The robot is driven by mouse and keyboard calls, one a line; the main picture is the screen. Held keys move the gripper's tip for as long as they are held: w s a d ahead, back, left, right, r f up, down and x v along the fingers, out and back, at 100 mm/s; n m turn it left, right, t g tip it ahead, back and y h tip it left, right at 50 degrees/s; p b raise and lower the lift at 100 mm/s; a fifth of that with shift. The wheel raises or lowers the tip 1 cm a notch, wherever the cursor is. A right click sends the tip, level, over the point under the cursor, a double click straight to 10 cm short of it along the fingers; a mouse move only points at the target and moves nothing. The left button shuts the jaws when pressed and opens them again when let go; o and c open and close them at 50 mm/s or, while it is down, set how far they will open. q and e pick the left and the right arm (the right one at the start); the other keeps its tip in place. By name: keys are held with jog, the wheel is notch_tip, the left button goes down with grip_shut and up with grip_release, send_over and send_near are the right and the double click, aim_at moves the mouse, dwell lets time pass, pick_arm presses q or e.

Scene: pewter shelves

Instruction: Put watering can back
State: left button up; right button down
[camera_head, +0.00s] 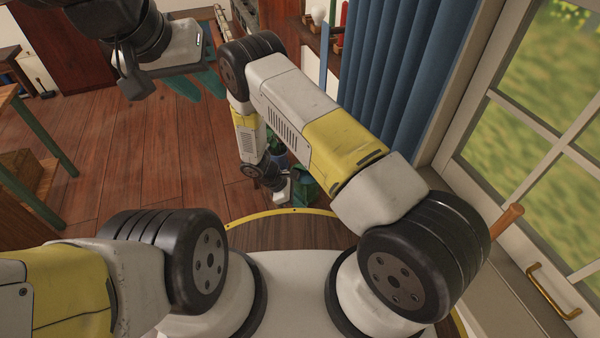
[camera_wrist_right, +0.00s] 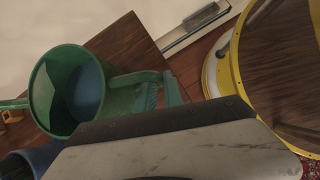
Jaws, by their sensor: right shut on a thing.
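The green watering can (camera_head: 304,186) is low down near the foot of the blue curtain in the head view, partly hidden by my right arm. In the right wrist view the can (camera_wrist_right: 52,98) shows its round open top at the left, with its handle toward the fingers. My right gripper (camera_head: 283,188) reaches down beside the can; its teal fingers (camera_wrist_right: 162,92) are shut on the can's handle. I cannot tell whether the can touches the surface below. My left gripper (camera_head: 197,84) is up at the upper left, its teal fingers apart and empty.
A blue pot (camera_wrist_right: 38,158) is close beside the can. The blue curtain (camera_head: 395,75) and the window (camera_head: 545,120) are at the right. A table with green legs (camera_head: 38,140) stands at the left. The wooden floor (camera_head: 130,150) between is clear.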

jog(key=shift+w+f, duration=0.1)
jog(key=shift+f, duration=0.25)
jog(key=c, duration=1.5)
grip_release()
jog(key=v, duration=1.2)
